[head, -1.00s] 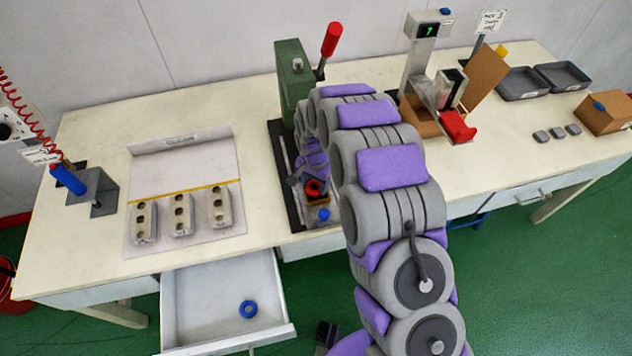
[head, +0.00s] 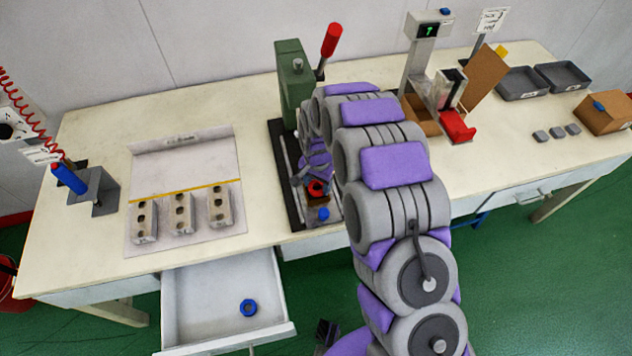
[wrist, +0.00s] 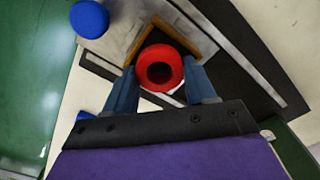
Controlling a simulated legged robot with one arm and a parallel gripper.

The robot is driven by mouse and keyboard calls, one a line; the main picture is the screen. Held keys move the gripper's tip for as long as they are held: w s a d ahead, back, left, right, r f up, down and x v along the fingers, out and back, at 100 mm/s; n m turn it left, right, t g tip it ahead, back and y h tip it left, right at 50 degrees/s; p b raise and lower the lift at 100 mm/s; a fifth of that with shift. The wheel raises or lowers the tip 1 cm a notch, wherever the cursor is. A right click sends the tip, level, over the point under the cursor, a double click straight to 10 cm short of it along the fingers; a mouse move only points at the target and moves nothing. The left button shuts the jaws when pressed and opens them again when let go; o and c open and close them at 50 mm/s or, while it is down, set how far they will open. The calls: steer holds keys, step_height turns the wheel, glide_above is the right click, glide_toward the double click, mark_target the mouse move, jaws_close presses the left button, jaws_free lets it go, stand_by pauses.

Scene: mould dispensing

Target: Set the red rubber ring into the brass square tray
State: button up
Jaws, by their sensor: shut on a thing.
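The red rubber ring (wrist: 160,68) is between the two fingers of my gripper (wrist: 162,84), which is shut on it. In the head view the ring (head: 317,188) shows small at the end of my arm. The brass square tray (wrist: 200,38) lies at the front of the dark press base, and its brass-coloured walls show behind and beside the ring in the wrist view. The ring appears over the tray; I cannot tell whether it touches the tray's floor. In the head view my arm hides part of the tray.
A blue knob (wrist: 89,19) sits beside the tray. The green press (head: 294,85) with a red-handled lever stands behind. An open drawer (head: 190,310) holding a blue ring (head: 248,308) juts out at the front left. Mould blocks (head: 182,212) stand on the left mat.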

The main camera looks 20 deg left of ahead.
steer(key=shift+d, duration=0.2)
steer(key=shift+a, duration=0.25)
steer(key=shift+d+f, duration=0.1)
steer(key=shift+f, duration=0.15)
steer(key=shift+f, duration=0.15)
stand_by(0.5)
steer(key=o, duration=1.1)
step_height(320, 180, up, 17)
steer(key=p, duration=0.3)
steer(key=shift+a, duration=0.2)
